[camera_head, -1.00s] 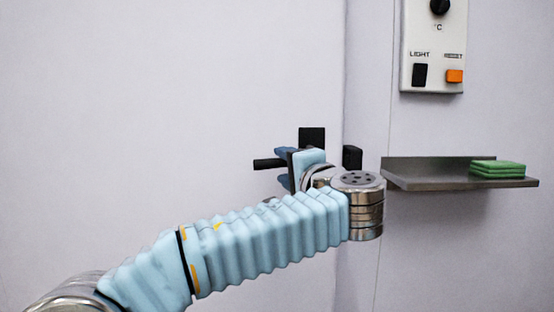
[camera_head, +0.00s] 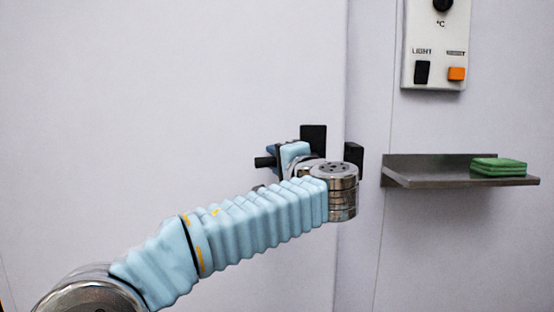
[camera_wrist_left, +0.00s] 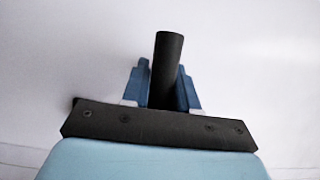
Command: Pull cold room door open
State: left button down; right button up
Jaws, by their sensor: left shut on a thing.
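The cold room door (camera_head: 180,100) is a large pale panel filling the left and middle of the head view. Its black handle (camera_head: 264,162) sticks out to the left near the door's right edge, by a black mounting block (camera_head: 313,138). My left gripper (camera_head: 272,156) is at the handle, partly hidden by its own wrist. In the left wrist view the dark round handle bar (camera_wrist_left: 167,65) stands between the two blue fingers of the left gripper (camera_wrist_left: 165,88), which is shut on it. The door looks flush with its frame. My right gripper is not in view.
A black latch block (camera_head: 354,160) sits on the frame right of the door edge. A metal shelf (camera_head: 435,181) with green pads (camera_head: 498,167) juts out at the right. Above it hangs a control panel (camera_head: 434,45) with light switch and orange button.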

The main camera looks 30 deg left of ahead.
pick_arm(q)
jog(key=shift+f, duration=0.1)
jog(key=shift+w+d+f+n+g+h+b, duration=0.2)
jog(key=shift+f+n+h+b, duration=0.25)
jog(key=shift+f+n+b, duration=0.5)
jog(key=shift+w+d+f+n+g+h+b, duration=0.15)
jog(key=shift+d+f+n+h+b, duration=0.2)
jog(key=shift+f+n+b, duration=0.65)
jog(key=shift+w+d+f+n+g+h+b, duration=0.15)
jog(key=shift+f+n+h+b, duration=0.45)
jog(key=shift+n, duration=0.65)
jog(key=shift+r, duration=0.1)
jog(key=shift+s, duration=0.1)
